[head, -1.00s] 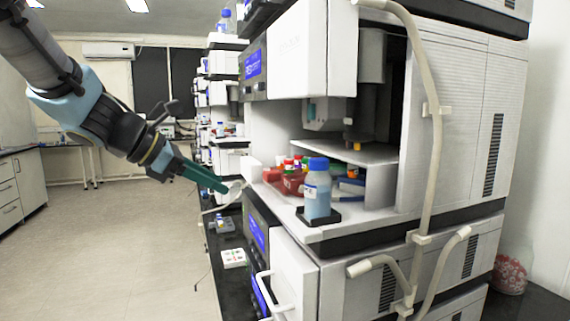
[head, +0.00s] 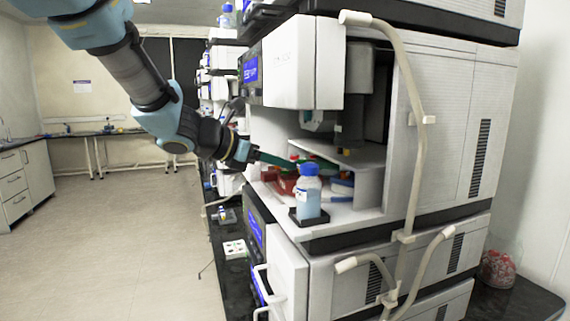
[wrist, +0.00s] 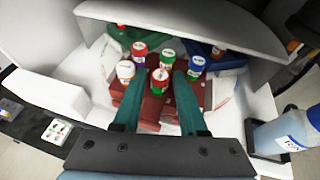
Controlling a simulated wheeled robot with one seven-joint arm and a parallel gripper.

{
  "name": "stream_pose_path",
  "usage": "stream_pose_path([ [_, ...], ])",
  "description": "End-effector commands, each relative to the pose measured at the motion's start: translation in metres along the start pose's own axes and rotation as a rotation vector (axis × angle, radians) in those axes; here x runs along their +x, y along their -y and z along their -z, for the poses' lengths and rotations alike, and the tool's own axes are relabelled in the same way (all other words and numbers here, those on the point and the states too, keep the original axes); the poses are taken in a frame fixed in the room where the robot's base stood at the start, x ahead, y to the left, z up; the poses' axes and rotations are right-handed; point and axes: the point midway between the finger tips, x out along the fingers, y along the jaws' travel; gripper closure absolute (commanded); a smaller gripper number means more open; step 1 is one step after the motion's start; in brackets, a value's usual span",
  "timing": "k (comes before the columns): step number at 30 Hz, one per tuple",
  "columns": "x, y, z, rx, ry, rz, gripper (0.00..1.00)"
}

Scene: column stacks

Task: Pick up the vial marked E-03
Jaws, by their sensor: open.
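Several small vials with coloured caps stand in red racks (wrist: 152,109) inside the instrument bay. Their labels are too small to read, so I cannot tell which is E-03. In the head view, the fingers partly hide the vials.
A blue-capped bottle (head: 309,192) stands on a black base at the bay's front edge, right of the fingers. A grey shelf (head: 345,154) overhangs the rack area. A blue rack (wrist: 228,58) sits at the back right. A white block (wrist: 60,92) is at left.

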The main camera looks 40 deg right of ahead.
Motion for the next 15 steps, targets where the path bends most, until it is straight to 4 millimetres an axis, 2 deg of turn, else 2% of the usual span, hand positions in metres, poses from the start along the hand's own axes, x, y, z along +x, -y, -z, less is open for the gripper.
stream_pose_path([
  [4,0.0132,0.0007,-0.0002,0.0,-0.001,0.002,0.58],
  [11,0.0147,0.0002,0.0009,0.001,0.0,0.0,0.58],
  [15,0.0145,0.0002,0.0008,0.001,0.0,0.0,0.73],
])
